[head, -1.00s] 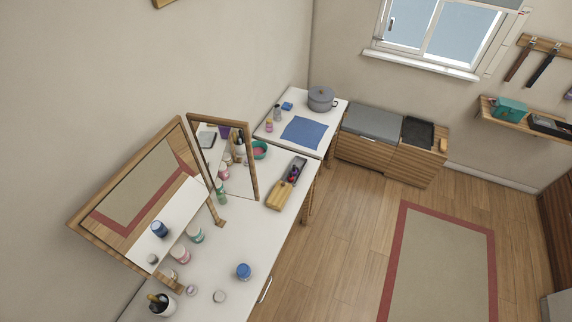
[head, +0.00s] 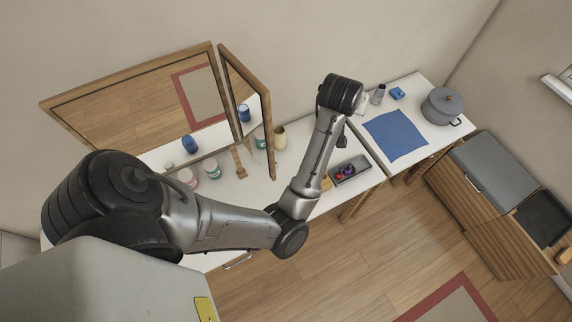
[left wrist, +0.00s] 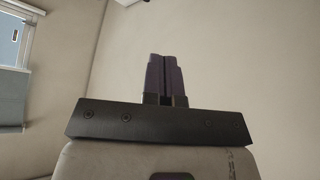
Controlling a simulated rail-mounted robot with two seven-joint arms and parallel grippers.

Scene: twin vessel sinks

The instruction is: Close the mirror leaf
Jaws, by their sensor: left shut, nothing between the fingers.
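The mirror leaf (head: 247,98) is a narrow wood-framed mirror panel at the right side of the wide main mirror (head: 130,110) in the head view. It stands swung out at an angle over the white counter. My left arm reaches across in front of both, and its wrist is to the right of the leaf, apart from it in the picture. The gripper's fingertips are hidden in the head view. In the left wrist view my left gripper (left wrist: 167,58) is shut and empty, its dark purple fingers against plain wall. My right gripper is not in view.
Several jars, one pink (head: 190,178), stand on the counter below the mirrors. A grey tray (head: 350,172) with small items lies right of my forearm. A blue cloth (head: 395,135) and a grey pot (head: 442,105) are on the far table. The wooden floor is clear.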

